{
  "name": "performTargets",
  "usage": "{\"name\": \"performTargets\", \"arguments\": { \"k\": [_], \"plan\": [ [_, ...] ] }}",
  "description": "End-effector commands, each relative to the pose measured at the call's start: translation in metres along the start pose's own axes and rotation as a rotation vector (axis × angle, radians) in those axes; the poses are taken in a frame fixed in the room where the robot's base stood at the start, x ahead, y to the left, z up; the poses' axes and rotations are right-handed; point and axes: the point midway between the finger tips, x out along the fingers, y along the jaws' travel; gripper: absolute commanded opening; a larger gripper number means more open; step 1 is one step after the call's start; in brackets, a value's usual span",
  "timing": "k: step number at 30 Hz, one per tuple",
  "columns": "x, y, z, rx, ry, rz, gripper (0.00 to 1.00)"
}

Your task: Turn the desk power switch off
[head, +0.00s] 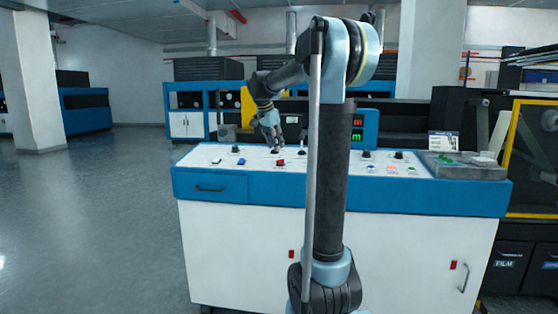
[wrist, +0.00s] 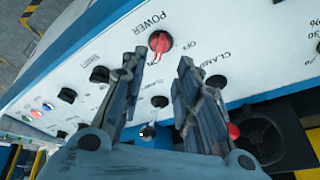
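The power switch is a red rotary knob (wrist: 160,41) beside the printed word POWER, near the top of the wrist view. Small labels stand around it; I cannot tell its setting for sure. My gripper (wrist: 164,59) is open and empty. Its two dark fingers point toward the panel, with the knob showing beyond and between their tips, apart from both as far as I can see. In the head view my gripper (head: 272,145) hangs low over the white control panel (head: 205,152). A red control (head: 280,162) shows just below it; I cannot tell whether it is the same knob.
Black knobs (wrist: 99,75) and coloured buttons lie left of my gripper in the wrist view. A clamp knob (wrist: 217,80) and a red ball (wrist: 233,131) are near the right finger. A grey tray (head: 465,170) sits at the panel's right end. Open floor lies left.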

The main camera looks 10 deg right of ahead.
Motion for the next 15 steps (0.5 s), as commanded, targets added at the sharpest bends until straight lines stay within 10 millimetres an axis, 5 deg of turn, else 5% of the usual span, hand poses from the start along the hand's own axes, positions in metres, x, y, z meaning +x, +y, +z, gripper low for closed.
{"name": "performTargets", "arguments": {
  "k": [15],
  "plan": [
    [0.073,0.0,0.0,0.001,0.0,-0.001,0.29]
  ]
}}
